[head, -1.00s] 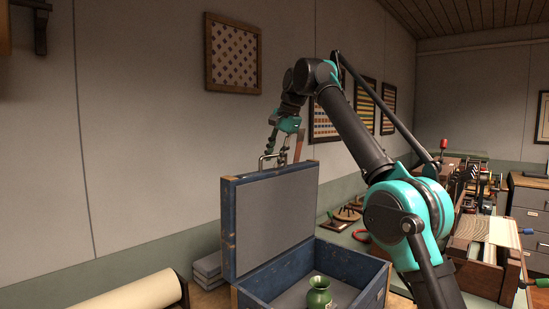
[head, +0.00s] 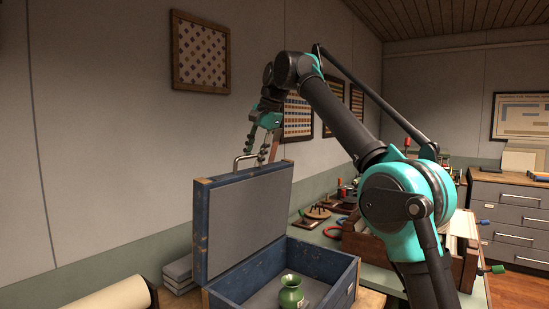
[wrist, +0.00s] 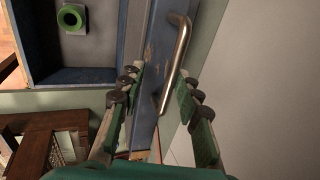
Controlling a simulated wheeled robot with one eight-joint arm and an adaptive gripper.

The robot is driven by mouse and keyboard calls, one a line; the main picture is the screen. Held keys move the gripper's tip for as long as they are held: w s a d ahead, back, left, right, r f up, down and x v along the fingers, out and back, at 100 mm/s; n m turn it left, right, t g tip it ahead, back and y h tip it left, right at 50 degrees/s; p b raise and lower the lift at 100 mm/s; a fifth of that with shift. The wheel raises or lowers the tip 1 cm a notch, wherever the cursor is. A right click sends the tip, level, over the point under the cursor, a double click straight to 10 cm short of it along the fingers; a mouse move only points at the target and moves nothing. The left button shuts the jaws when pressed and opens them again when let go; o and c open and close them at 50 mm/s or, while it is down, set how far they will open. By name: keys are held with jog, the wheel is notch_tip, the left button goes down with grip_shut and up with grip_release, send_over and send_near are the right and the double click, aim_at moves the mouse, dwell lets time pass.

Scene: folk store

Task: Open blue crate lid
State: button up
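The blue crate (head: 328,262) stands on the table in the head view with its lid (head: 243,222) raised about upright at the left and back. A metal handle (head: 245,162) sits on the lid's top edge; it also shows in the wrist view (wrist: 177,62). My gripper (head: 262,153) is just above that edge, near the handle. In the wrist view its fingers (wrist: 158,90) are spread apart on either side of the lid edge, with nothing clamped. A green vase (head: 291,292) stands inside the crate and shows from above in the wrist view (wrist: 72,18).
Tools and wooden items (head: 318,213) lie on the green table right of the crate. Grey boxes (head: 180,274) and a paper roll (head: 112,300) are at the left. The wall is close behind the lid. Grey drawers (head: 512,215) stand at the right.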

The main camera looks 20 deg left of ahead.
jog(key=s+d, duration=0.2)
jog(key=d, duration=0.5)
jog(key=shift+s+d, duration=0.25)
jog(key=shift+s, duration=0.1)
